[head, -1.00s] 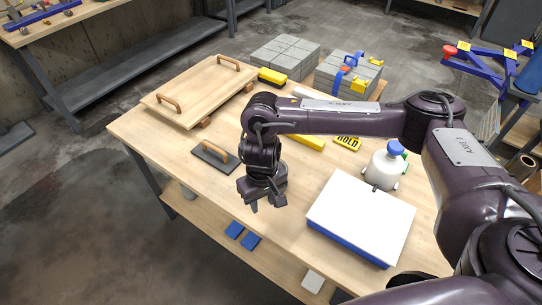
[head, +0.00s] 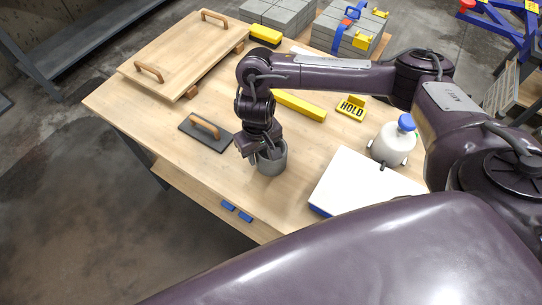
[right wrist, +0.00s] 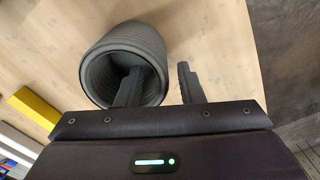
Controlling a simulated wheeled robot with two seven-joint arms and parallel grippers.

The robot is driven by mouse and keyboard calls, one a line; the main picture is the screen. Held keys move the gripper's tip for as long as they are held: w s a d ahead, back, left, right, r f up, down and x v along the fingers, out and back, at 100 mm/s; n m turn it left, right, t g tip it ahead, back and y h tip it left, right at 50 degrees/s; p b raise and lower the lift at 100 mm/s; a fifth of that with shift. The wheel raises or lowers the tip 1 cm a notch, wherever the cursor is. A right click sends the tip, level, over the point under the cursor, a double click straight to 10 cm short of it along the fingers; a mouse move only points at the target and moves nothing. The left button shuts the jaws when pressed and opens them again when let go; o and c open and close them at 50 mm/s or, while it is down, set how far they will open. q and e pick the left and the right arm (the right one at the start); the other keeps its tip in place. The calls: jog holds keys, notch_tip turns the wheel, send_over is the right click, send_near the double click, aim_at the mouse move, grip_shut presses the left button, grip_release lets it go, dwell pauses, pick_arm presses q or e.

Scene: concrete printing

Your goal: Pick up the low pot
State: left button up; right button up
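The low pot is a grey round pot (head: 272,160) with an open top, standing on the wooden table at the near middle. In the right wrist view the pot (right wrist: 97,57) shows its ribbed inner wall. My right gripper (head: 262,150) is at the pot's rim. In the right wrist view its two fingers (right wrist: 160,85) are apart. One finger reaches over the pot's opening and the other is outside the wall, with a small gap beside it. The gripper hides part of the pot in the head view. My left gripper is not in view.
A dark float with a wooden handle (head: 207,134) lies left of the pot. A white-topped box (head: 350,182) and a white bottle with a blue cap (head: 392,146) stand right. A yellow bar (head: 299,105) and HOLD sign (head: 351,108) lie behind. A handled board (head: 185,55) is at back left.

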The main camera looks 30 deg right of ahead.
notch_tip(320, 180, down, 2)
jog(key=shift+f, duration=0.25)
jog(key=c, duration=0.6)
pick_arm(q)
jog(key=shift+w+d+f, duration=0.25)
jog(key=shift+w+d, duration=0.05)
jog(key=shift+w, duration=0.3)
pick_arm(e)
grip_shut()
